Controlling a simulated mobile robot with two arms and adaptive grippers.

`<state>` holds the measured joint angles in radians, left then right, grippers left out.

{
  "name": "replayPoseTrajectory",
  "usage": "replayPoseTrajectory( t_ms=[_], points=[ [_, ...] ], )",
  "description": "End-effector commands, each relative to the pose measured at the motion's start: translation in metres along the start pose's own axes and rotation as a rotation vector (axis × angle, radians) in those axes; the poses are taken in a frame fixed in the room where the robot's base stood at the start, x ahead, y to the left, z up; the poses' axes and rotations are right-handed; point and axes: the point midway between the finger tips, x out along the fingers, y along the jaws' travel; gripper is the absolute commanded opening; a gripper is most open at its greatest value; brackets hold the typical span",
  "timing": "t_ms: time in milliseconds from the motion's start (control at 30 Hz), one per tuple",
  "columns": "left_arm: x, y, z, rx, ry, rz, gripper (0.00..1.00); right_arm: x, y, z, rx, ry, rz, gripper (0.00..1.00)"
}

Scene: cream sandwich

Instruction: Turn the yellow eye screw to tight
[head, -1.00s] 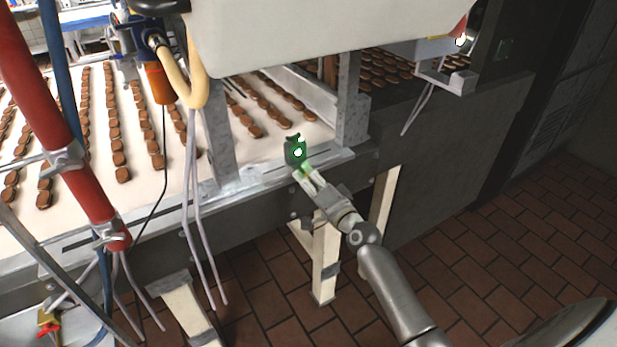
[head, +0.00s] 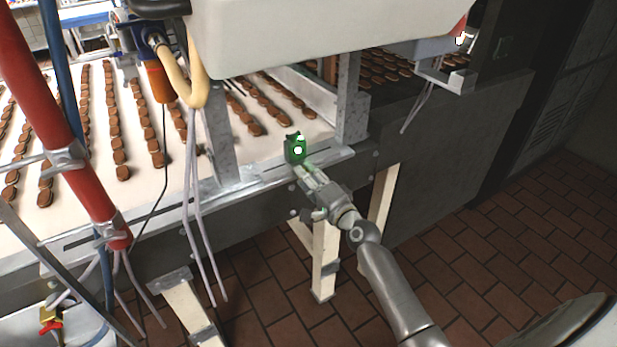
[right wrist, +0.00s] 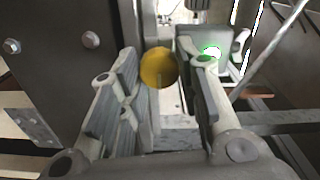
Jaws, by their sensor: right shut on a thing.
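The yellow eye screw (right wrist: 158,67) shows as a round yellow head in the right wrist view, between the two grey fingers of my right gripper (right wrist: 166,90). The gripper is shut on it. In the head view my right gripper (head: 303,175) reaches up to the conveyor's side rail, just below a small green-lit device (head: 295,150). The screw itself is hidden there. The green light also shows beside the right finger in the right wrist view (right wrist: 210,52). How tight the screw is cannot be seen. My left gripper is not in view.
The conveyor belt (head: 145,195) carries rows of brown biscuits. A metal post (head: 351,105) and a white housing (head: 330,35) stand close to my right gripper. Red pipe (head: 90,195) and hanging cables fill the left. Open tiled floor (head: 470,270) lies at right.

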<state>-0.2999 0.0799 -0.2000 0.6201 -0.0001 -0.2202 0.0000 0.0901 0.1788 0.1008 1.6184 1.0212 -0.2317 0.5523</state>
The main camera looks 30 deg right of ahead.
Motion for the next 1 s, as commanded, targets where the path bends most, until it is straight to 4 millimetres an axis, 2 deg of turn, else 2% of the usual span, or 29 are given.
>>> replayPoseTrajectory(
  t_ms=[33, 67, 233, 533, 667, 767, 1000],
  points=[
    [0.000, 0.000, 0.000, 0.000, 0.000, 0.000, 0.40, 0.000, 0.000, 0.000, 0.002, 0.000, 0.000, 0.07],
    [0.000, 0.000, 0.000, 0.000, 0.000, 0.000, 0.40, 0.000, 0.000, 0.000, 0.002, 0.000, 0.000, 0.32],
    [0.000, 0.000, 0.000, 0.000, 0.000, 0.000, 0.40, 0.000, 0.000, 0.000, 0.001, 0.000, 0.000, 0.53],
    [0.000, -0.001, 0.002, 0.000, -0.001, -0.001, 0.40, -0.001, 0.000, 0.000, 0.000, 0.000, 0.001, 0.53],
    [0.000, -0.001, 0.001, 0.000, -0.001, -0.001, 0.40, -0.009, 0.001, 0.000, 0.000, 0.000, 0.002, 0.53],
    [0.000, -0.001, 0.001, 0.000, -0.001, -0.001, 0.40, -0.023, 0.002, 0.000, 0.000, 0.000, 0.002, 0.53],
    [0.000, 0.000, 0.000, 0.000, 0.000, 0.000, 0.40, -0.071, 0.002, 0.000, -0.002, -0.001, 0.004, 0.53]
  ],
)
